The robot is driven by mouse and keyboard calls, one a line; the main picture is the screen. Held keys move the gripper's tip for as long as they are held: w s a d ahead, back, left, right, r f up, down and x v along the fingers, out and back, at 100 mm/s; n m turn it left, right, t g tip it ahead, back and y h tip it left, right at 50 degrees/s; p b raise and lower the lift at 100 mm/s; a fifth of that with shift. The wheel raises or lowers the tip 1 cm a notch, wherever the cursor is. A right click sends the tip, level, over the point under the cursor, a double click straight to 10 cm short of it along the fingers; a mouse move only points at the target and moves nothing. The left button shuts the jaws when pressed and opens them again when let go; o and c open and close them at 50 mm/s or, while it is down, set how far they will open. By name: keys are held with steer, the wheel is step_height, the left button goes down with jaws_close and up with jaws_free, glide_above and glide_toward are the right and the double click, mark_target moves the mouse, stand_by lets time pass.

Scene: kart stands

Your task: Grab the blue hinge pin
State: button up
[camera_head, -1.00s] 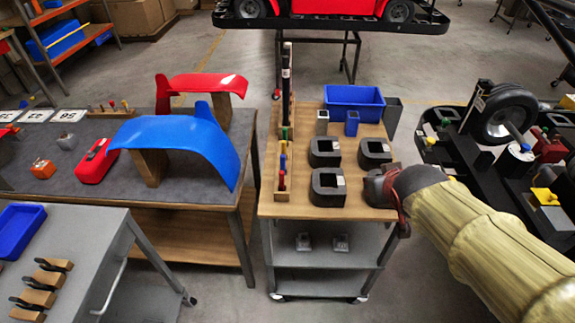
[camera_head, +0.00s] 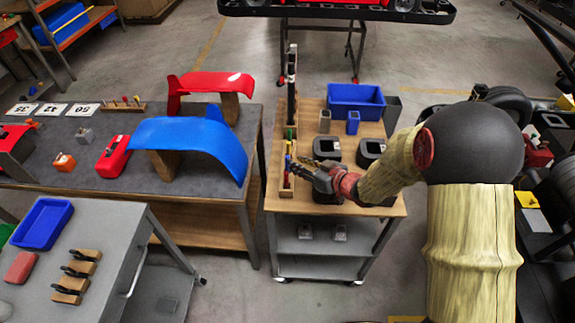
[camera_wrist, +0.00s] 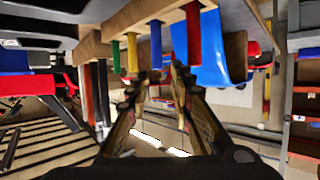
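The blue hinge pin (camera_wrist: 156,46) sits in a wooden rack (camera_wrist: 120,20), between a yellow pin (camera_wrist: 132,54) and a red pin (camera_wrist: 193,32). A green pin (camera_wrist: 116,66) is beyond the yellow one. In the wrist view, my gripper (camera_wrist: 161,76) is open, its fingertips apart near the free end of the blue pin, which appears between them. I cannot tell whether they touch it. In the head view, my gripper (camera_head: 294,167) is beside the rack on the wooden cart top (camera_head: 276,206); the pins are small there.
A blue bin (camera_head: 355,93) and dark square holders (camera_head: 326,148) stand on the cart. A tall black upright (camera_head: 292,75) rises at the rack's far end. The bench at left holds a blue curved panel (camera_head: 190,138) and a red one (camera_head: 208,85).

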mark_target(288, 158)
steer(key=b+x, duration=0.2)
steer(key=x, duration=0.5)
steer(key=shift+w+d, duration=0.1)
steer(key=shift+w, duration=0.1)
steer(key=shift+c, duration=0.5)
steer(key=c, duration=0.4)
jaws_close()
